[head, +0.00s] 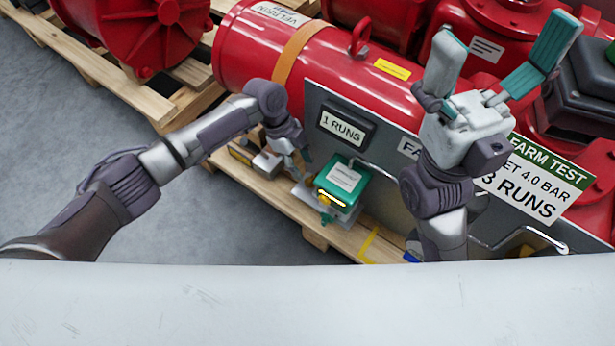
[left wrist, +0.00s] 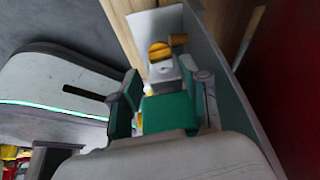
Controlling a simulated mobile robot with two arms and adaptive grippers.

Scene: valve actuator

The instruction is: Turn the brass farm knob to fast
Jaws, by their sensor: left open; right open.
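A small brass-yellow knob (head: 325,199) shows at the front lower corner of a green box (head: 343,180) with a white label. In the left wrist view a yellow knob (left wrist: 160,51) sits on a grey block beyond the green part (left wrist: 167,115); its setting marks are not readable. My left gripper (head: 304,164) is open, pointing down just left of the green box, close to the knob; contact cannot be told. My right gripper (head: 498,55) is open and empty, raised in front of the panel at the right, away from the knob.
A grey panel (head: 388,185) stands behind the green box, with a "1 RUNS" display (head: 344,130) and a "FARM TEST" sign (head: 535,178). Red tanks (head: 255,60) are behind it. A wooden pallet (head: 285,198) lies underneath. Grey floor at left is clear.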

